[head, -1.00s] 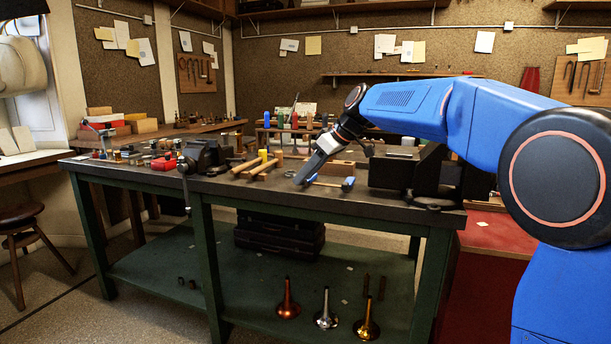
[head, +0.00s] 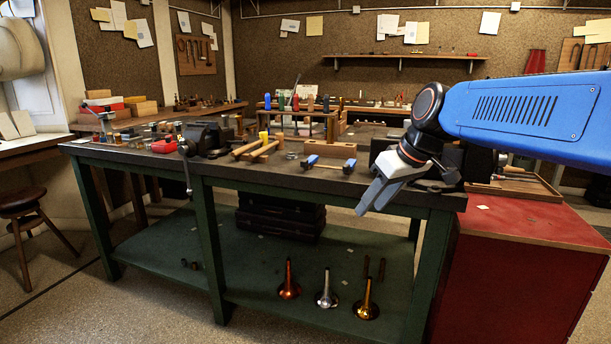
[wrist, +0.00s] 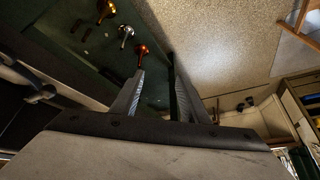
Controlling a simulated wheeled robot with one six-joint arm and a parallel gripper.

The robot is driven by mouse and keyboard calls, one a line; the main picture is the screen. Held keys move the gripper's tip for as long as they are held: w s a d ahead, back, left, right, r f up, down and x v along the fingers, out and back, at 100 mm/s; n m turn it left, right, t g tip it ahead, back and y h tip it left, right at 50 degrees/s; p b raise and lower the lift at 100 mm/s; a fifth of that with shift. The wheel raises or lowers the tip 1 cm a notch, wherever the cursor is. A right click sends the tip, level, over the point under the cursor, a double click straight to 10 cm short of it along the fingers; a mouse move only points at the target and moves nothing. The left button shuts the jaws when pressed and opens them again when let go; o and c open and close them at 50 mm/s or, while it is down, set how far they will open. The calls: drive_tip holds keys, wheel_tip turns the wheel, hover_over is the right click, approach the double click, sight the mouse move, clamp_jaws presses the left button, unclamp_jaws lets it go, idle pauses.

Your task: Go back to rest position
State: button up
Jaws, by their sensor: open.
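My gripper (head: 372,200) hangs in front of the right end of the workbench (head: 290,180), angled down and to the left, clear of the benchtop. It is open and holds nothing. In the wrist view, the two fingers of my gripper (wrist: 158,85) stand apart, with floor and the lower shelf beyond them. A tool with blue ends (head: 330,163) lies on the benchtop near the front edge, apart from my gripper.
A vise (head: 205,138) and wooden-handled hammers (head: 258,149) are on the bench. A red cabinet (head: 520,260) stands at right. Floor in front is open.

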drive_tip(key=s+d+f+m+h, duration=0.1)
drive_tip(key=s+d+f+m, duration=0.1)
drive_tip(key=s+d+f, duration=0.2)
drive_tip(key=s+d+f+m+h, duration=0.1)
drive_tip(key=s+d+f, duration=0.3)
drive_tip(key=s+f, duration=0.4)
drive_tip(key=s+d+f+m+h, duration=0.2)
drive_tip(key=s+d+f, duration=0.3)
drive_tip(key=s, duration=0.8)
drive_tip(key=shift+s+f+m, duration=0.35)
drive_tip(key=shift+f+m, duration=0.1)
drive_tip(key=shift+m, duration=0.35)
drive_tip(key=shift+d, duration=0.1)
